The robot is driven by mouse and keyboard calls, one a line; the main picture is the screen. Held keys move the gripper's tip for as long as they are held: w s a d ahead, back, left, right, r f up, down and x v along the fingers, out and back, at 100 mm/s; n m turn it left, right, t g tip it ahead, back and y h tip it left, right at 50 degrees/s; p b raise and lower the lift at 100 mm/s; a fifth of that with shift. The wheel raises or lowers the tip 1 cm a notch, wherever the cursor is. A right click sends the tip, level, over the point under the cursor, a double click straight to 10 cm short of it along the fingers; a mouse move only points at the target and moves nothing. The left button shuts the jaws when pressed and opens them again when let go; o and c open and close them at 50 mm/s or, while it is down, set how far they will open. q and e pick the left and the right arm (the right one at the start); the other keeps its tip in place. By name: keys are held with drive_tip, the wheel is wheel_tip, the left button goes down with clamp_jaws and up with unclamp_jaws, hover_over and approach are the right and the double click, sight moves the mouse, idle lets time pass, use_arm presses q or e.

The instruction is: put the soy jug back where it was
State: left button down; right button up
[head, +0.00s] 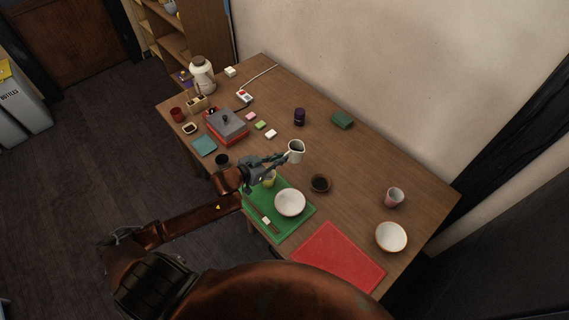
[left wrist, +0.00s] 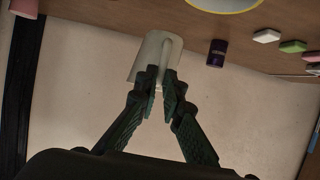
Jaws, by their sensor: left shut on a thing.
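The soy jug, a small pale jug (head: 296,147), is near the middle of the table (head: 349,165). My left gripper (head: 283,158) reaches it from the left and is shut on it. In the left wrist view the fingertips (left wrist: 166,90) close on the jug's handle, with the pale body (left wrist: 148,56) beyond them. The jug looks about upright in the head view; I cannot tell if its base touches the table. A dark round dish (head: 320,184) lies to its lower right. My right gripper is not in view.
A green mat (head: 284,232) with a white bowl (head: 290,203) and a yellow cup (head: 270,180) lies below the jug. A red mat (head: 340,262), another white bowl (head: 391,237) and a pink cup (head: 394,197) are to the right. A dark purple jar (head: 299,117) stands behind.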

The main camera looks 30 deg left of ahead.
use_arm(q)
drive_tip(key=w+f, duration=0.1)
drive_tip(key=f, duration=0.2)
drive_tip(key=w+f+b, duration=0.1)
drive_tip(key=w+f, duration=0.1)
drive_tip(key=w+f+b, duration=0.1)
drive_tip(key=f, duration=0.2)
drive_tip(key=shift+w+a+f, duration=0.15)
drive_tip(key=shift+a+f, duration=0.15)
drive_tip(key=shift+a, duration=0.05)
drive_tip(key=c, duration=2.1)
unclamp_jaws()
drive_tip(key=p+v, duration=0.2)
drive_tip(key=v, duration=1)
